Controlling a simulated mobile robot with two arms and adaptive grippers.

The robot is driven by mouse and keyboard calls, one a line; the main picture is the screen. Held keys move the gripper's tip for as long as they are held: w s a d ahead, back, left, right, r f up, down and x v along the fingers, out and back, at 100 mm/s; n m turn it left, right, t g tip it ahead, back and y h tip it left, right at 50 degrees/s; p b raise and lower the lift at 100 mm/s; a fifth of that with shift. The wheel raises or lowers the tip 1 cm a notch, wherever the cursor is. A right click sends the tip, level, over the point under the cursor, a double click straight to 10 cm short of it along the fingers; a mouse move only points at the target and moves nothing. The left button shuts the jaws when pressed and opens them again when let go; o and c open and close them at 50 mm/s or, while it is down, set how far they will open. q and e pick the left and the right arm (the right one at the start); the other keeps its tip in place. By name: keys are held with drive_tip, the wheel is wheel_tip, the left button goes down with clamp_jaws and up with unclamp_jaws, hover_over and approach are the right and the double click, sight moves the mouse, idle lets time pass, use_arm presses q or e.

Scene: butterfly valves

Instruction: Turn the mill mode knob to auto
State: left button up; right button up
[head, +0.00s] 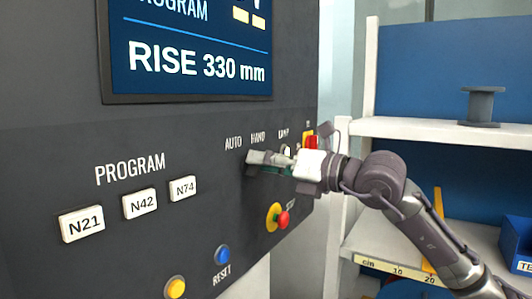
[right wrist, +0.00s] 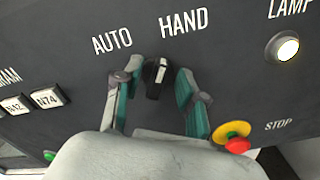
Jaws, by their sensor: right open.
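The mill mode knob (right wrist: 154,82) is black with a white pointer mark, below the AUTO and HAND labels in the right wrist view. Its mark points up and slightly right, toward HAND. My right gripper (right wrist: 158,88) is open, with one finger on each side of the knob and visible gaps between. My left gripper is not in view.
The red and yellow stop button (right wrist: 236,136) is close to the right finger. A lit lamp (right wrist: 283,47) is at upper right. Program buttons (head: 140,204), a blue reset button (head: 222,256) and a yellow button (head: 175,288) are on the panel. A shelf (head: 425,131) stands at right.

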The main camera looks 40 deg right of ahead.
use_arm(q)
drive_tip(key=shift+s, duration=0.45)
use_arm(e)
drive_tip(key=shift+c, duration=0.3)
clamp_jaws()
use_arm(q)
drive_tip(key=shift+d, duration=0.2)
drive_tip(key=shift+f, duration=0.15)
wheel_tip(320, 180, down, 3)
drive_tip(key=b, duration=0.3)
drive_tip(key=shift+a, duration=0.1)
use_arm(e)
drive_tip(key=n, duration=0.7)
drive_tip(key=a+n, duration=0.1)
drive_tip(key=n, duration=0.3)
drive_tip(key=shift+s+n, duration=0.2)
drive_tip(key=shift+n, duration=0.4)
